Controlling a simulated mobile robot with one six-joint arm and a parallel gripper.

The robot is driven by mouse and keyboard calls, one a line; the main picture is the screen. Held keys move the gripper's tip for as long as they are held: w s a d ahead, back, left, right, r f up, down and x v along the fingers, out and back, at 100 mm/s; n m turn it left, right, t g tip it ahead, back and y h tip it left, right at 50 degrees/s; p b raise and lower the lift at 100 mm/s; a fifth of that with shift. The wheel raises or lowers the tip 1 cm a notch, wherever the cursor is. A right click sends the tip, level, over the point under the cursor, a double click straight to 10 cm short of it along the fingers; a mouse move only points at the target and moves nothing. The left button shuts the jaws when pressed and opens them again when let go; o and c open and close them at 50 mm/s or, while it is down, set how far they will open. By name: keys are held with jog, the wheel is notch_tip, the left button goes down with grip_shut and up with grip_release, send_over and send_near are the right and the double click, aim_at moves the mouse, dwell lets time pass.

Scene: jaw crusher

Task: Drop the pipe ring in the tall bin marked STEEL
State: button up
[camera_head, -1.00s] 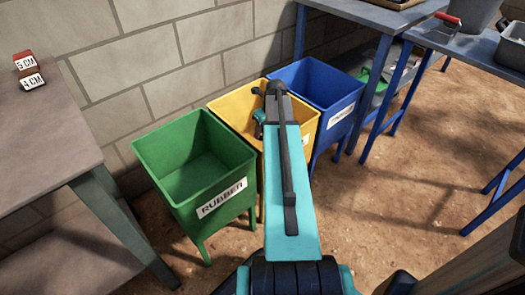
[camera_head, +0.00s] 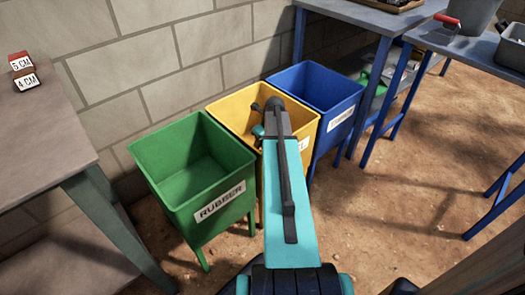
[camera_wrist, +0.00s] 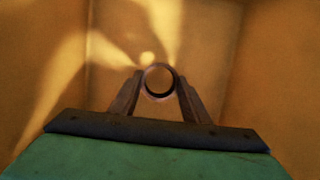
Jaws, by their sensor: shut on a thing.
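My arm reaches over the yellow bin (camera_head: 235,107), whose label is mostly hidden behind the arm. My gripper (camera_head: 258,131) is at the mouth of the yellow bin, partly hidden by my own arm in the head view. In the wrist view my gripper (camera_wrist: 160,88) is shut on the pipe ring (camera_wrist: 160,67), a small round ring held between the fingertips. Yellow bin walls (camera_wrist: 210,35) surround it there. The ring is not clearly visible in the head view.
A green bin marked RUBBER (camera_head: 165,150) stands on the left. A blue bin (camera_head: 345,85) stands on the right, its label partly readable. A table with two small labelled blocks (camera_head: 25,72) is at far left. Blue-legged tables (camera_head: 375,20) stand at right.

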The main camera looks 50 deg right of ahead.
jog(key=shift+f+b, duration=0.45)
jog(key=shift+f, duration=1.15)
jog(key=shift+f, duration=0.15)
jog(key=o, duration=1.3)
jog(key=shift+r, duration=0.2)
jog(key=p+v, duration=0.3)
jog(key=v, duration=0.9)
jog(key=shift+p, duration=0.3)
